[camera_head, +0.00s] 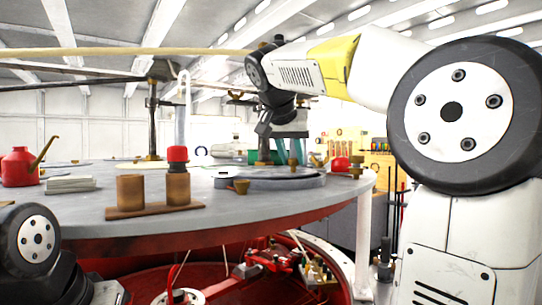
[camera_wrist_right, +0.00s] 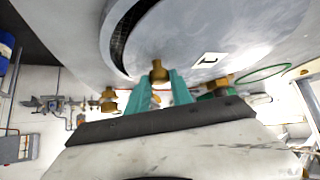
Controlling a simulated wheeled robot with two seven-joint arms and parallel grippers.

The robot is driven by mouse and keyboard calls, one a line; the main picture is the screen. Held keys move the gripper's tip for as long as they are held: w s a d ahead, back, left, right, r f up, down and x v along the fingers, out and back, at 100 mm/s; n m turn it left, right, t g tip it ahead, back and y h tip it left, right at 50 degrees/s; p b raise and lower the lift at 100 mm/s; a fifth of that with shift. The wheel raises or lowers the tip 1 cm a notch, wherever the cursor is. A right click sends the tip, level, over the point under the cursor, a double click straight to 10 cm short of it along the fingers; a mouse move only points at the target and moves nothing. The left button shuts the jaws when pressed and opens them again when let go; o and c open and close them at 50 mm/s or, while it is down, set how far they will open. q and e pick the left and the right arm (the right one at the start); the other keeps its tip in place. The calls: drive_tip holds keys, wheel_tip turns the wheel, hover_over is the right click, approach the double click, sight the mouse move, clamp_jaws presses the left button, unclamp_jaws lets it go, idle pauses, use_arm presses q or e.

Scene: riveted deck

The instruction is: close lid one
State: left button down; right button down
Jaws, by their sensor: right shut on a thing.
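A round grey lid (camera_head: 270,183) lies on the big round deck table, right of centre in the head view. In the right wrist view, the grey lid (camera_wrist_right: 175,25) has a dark curved gap (camera_wrist_right: 118,38) along its left side, so it does not look fully over the opening there. My right gripper (camera_head: 289,154) reaches down over the lid's far side. In the right wrist view its teal fingers (camera_wrist_right: 160,88) are shut on a brass knob (camera_wrist_right: 158,71). The head view does not show clearly how the knob joins the lid. My left gripper is not in view.
On the round table (camera_head: 90,212) stand two copper cylinders (camera_head: 131,192) on a brown plate, a red oil can (camera_head: 19,167), a red-capped item (camera_head: 177,154) and a brass cup (camera_head: 241,186). A pale bar (camera_head: 120,51) crosses above. A white label (camera_wrist_right: 209,60) lies near the lid.

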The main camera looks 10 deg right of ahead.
sight(297, 175)
drive_tip(key=shift+s+a+m+g+h, duration=0.1)
drive_tip(key=shift+s+m+g+h, duration=0.35)
drive_tip(key=shift+s+m, duration=0.5)
drive_tip(key=shift+s+a+m+g+h, duration=0.1)
drive_tip(key=shift+s+m+g+h, duration=0.35)
drive_tip(key=shift+s, duration=0.75)
drive_tip(key=c, duration=1.2)
unclamp_jaws()
drive_tip(key=shift+s, duration=0.2)
drive_tip(key=shift+o, duration=0.2)
drive_tip(key=shift+w, duration=0.1)
drive_tip(key=v, duration=0.7)
drive_tip(key=shift+s+a+r, duration=0.2)
drive_tip(key=shift+s+r, duration=0.05)
drive_tip(key=shift+s, duration=0.05)
